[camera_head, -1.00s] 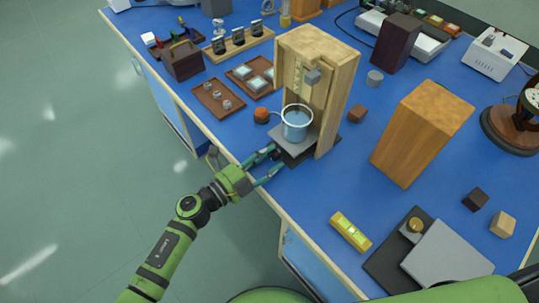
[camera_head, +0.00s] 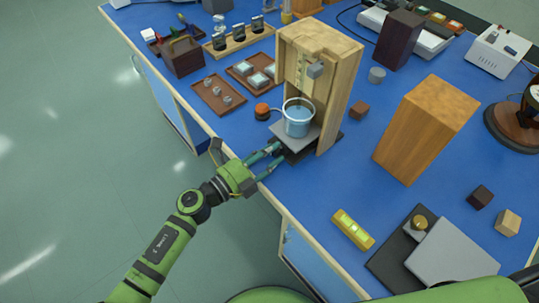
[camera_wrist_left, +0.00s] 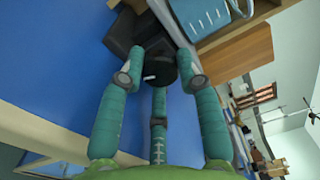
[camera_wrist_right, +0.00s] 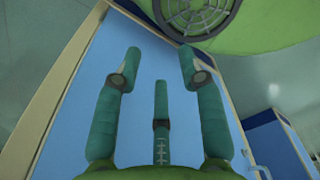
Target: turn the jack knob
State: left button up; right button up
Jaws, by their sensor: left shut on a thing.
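The lab jack (camera_head: 283,131) stands at the table's near edge, partly inside a wooden frame (camera_head: 341,100). A glass beaker of blue liquid (camera_head: 298,120) sits on its plate. My left gripper (camera_head: 274,155) reaches in low at the jack's front. In the left wrist view, its fingers (camera_wrist_left: 160,66) are shut on the black, round jack knob (camera_wrist_left: 161,75), one finger on each side. A small white mark shows by the knob. The dark jack body (camera_wrist_left: 124,32) is behind it. My right gripper (camera_wrist_right: 155,68) is open and empty in its wrist view, with its fingertips apart.
An orange-topped piece (camera_head: 262,111) stands left of the beaker. A brown tray (camera_head: 217,96) lies further left. A tall wooden block (camera_head: 424,130) and a yellow level (camera_head: 353,229) are to the right. The blue tabletop between the frame and the level is clear.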

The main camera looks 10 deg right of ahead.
dwell(0.3)
pick_arm(q)
jog(key=o, duration=0.9)
jog(key=v, duration=1.2)
